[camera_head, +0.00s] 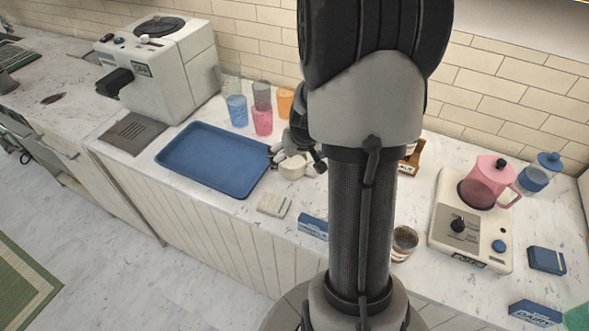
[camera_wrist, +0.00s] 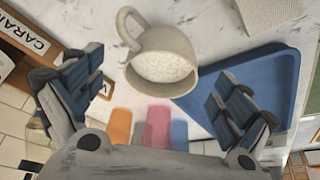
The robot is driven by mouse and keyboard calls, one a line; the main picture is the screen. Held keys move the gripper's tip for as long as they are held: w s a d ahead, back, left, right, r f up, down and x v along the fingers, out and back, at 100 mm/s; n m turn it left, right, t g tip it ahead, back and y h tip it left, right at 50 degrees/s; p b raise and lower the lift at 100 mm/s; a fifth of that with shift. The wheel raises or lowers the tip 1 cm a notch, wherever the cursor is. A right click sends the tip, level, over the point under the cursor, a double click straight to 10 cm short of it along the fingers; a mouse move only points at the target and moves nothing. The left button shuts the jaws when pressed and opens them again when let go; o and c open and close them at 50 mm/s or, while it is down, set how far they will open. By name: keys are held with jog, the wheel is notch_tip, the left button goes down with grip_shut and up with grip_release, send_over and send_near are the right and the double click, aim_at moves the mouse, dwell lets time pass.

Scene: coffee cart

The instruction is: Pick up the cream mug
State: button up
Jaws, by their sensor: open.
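The cream mug (camera_head: 291,168) stands on the white marble counter just right of the blue tray, partly hidden by my gripper in the head view. In the wrist view the cream mug (camera_wrist: 165,55) lies ahead of and between my fingers, its handle pointing to the upper left and its round pale face toward me. My gripper (camera_wrist: 158,98) is open, with blue-padded fingers wide apart on either side and nothing between the tips. In the head view my gripper (camera_head: 296,158) is close beside the mug; I cannot tell whether it touches.
The blue tray (camera_head: 180,158) is left of the mug. Blue (camera_head: 237,111), pink (camera_head: 262,120) and orange (camera_head: 285,104) cups stand behind. A light block (camera_head: 274,204) and blue box (camera_head: 313,228) lie in front.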

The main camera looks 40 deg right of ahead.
aim_at(293, 163)
jog(key=b+x, duration=0.1)
jog(key=x, duration=0.4)
jog(key=shift+a+b, duration=0.15)
jog(key=shift+b, duration=0.2)
jog(key=shift+r, duration=0.1)
jog(key=shift+c, duration=0.5)
jog(key=c, duration=1.2)
jog(key=shift+c, duration=0.6)
jog(key=shift+w+r, duration=0.1)
